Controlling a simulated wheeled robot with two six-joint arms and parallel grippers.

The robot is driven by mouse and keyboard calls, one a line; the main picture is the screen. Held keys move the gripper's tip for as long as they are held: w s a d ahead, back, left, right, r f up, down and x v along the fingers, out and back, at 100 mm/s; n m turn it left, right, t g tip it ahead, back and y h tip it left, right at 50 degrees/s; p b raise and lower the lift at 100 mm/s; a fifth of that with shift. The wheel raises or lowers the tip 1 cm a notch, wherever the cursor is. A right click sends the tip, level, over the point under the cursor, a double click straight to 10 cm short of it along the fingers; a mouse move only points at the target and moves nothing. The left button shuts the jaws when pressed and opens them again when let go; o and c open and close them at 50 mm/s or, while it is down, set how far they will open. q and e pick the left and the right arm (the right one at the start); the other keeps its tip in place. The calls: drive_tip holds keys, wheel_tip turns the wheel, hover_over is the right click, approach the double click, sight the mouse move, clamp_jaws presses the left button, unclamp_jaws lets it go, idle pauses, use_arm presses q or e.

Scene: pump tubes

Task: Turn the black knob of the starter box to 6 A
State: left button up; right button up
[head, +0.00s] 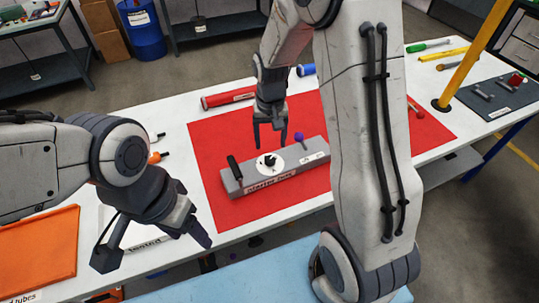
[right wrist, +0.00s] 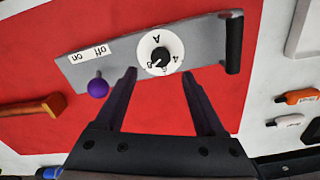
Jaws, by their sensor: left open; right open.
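The grey starter box (head: 240,187) lies on a red mat. Its black knob (head: 269,161) sits on a round white dial (head: 262,166); the knob also shows in the right wrist view (right wrist: 160,56). There, a light mark on the knob points to the dial's lower left; the small numerals there are hard to read. My right gripper (head: 270,147) is open above the box, near the knob. In the right wrist view its empty fingers (right wrist: 158,74) are apart, their tips just below the dial. My left gripper (head: 158,250) is open and empty at the front left.
The box has a black handle (head: 235,167) at one end and a purple ball (head: 299,137) by its on/off label. A red tube (head: 228,98) lies behind the mat (head: 208,150). An orange tray (head: 45,255) is at left. My right arm hides part of the mat.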

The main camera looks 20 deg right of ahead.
sight(270, 159)
wheel_tip(270, 159, down, 7)
drive_tip(key=shift+r, duration=0.15)
clamp_jaws()
drive_tip(key=shift+n, duration=0.4)
drive_tip(key=n+p, duration=0.1)
drive_tip(key=n, duration=0.4)
drive_tip(key=shift+a, duration=0.1)
drive_tip(key=n+p, duration=0.1)
drive_tip(key=n, duration=0.5)
idle(0.6)
